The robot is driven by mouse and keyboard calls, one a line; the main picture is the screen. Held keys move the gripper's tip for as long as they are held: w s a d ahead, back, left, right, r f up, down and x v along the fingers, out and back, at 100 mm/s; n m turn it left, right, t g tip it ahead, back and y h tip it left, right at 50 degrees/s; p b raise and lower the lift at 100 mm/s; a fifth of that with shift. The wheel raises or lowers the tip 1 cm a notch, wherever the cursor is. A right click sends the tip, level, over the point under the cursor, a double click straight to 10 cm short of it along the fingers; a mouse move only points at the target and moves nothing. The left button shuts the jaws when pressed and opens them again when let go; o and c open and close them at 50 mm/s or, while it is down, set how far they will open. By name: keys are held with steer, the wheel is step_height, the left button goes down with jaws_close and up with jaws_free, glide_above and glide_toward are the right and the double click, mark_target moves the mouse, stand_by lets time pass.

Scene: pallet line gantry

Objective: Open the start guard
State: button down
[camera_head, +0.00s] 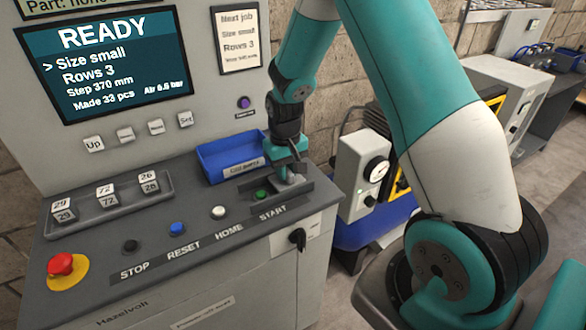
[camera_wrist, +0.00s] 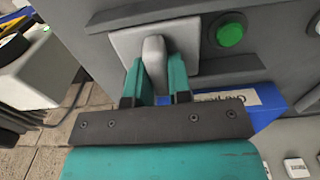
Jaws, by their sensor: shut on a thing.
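My gripper (camera_head: 291,172) is low over the right end of the console, beside the START label (camera_head: 273,213). In the wrist view its two teal fingers (camera_wrist: 158,80) are shut on the upright grey handle (camera_wrist: 154,52) of a light grey plate, the start guard (camera_wrist: 124,42). The green start button (camera_wrist: 230,31) shows uncovered beside the plate, within the same dark recess. It also shows in the head view (camera_head: 262,195), just left of the gripper. The gripper partly hides the guard in the head view.
A blue bin (camera_head: 215,160) stands behind the button, close to my gripper. White (camera_head: 218,212), blue (camera_head: 177,229) and black (camera_head: 130,246) buttons and a red emergency stop (camera_head: 62,266) lie to the left. The screen (camera_head: 118,65) reads READY. A rotary switch (camera_head: 298,238) sits on the front.

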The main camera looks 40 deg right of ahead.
steer(key=shift+d, duration=0.1)
steer(key=c, duration=1)
jaws_free()
steer(key=shift+c, duration=0.2)
step_height(320, 180, up, 18)
steer(key=b, duration=0.2)
steer(key=shift+f, duration=0.25)
